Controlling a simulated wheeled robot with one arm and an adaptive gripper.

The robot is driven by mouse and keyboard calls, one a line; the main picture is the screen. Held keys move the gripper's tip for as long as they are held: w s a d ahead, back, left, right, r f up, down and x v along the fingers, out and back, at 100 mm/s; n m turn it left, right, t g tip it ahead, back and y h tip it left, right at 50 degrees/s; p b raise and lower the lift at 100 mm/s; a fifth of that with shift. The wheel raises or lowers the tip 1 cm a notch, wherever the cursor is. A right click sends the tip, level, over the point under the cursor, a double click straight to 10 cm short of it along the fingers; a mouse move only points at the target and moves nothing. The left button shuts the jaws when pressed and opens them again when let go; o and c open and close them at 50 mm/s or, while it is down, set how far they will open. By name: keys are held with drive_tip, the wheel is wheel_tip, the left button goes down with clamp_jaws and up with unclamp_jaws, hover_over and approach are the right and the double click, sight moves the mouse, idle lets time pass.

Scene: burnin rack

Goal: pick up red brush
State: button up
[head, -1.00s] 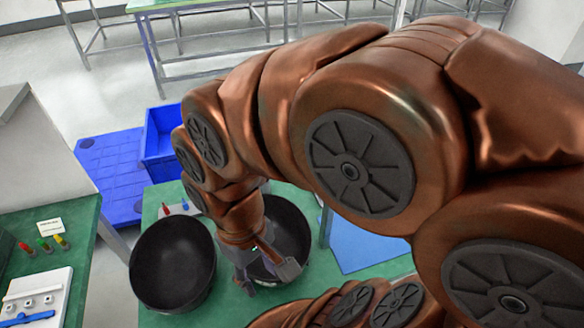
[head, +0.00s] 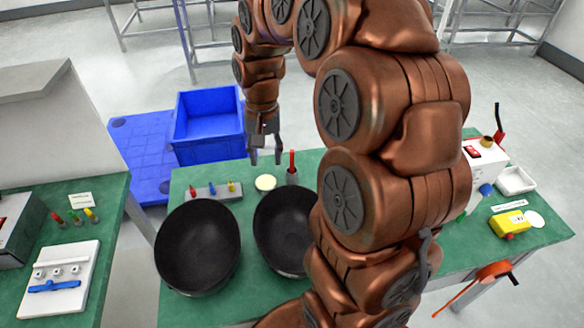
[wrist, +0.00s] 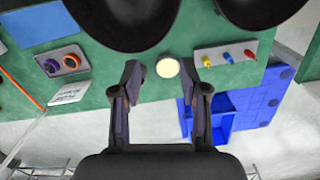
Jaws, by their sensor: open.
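A thin red upright handle (head: 292,160), which looks like the red brush, stands in a small grey cup (head: 292,176) at the far edge of the green table. Its lower end is hidden in the cup. My gripper (head: 266,160) is open and empty, pointing down just left of the handle in the head view. In the wrist view my gripper (wrist: 168,68) has its fingers spread on either side of a cream disc (wrist: 167,68). I cannot make out the red handle there; a finger may hide it.
Two black bowls (head: 198,247) (head: 283,225) stand nearer on the green table. A rack (head: 215,191) with small coloured tools lies left of the disc. A blue crate (head: 207,126) stands beyond the table. My arm hides part of the table's middle.

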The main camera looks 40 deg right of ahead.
sight(292, 151)
drive_tip(key=w+d+f+m, duration=0.1)
drive_tip(key=w+d+f, duration=0.1)
drive_tip(key=d, duration=0.2)
drive_tip(key=w+d+f+m, duration=0.2)
drive_tip(key=w+d, duration=0.1)
drive_tip(key=d, duration=0.2)
drive_tip(key=w+d+f+m, duration=0.1)
drive_tip(key=w+d+m, duration=0.1)
drive_tip(key=d, duration=0.3)
drive_tip(key=shift+w+f, duration=0.4)
drive_tip(key=shift+w, duration=0.35)
drive_tip(key=shift+s+f+p, duration=0.2)
drive_tip(key=shift+f+p, duration=0.15)
drive_tip(key=shift+f, duration=3.7)
drive_tip(key=shift+c, duration=0.4)
clamp_jaws()
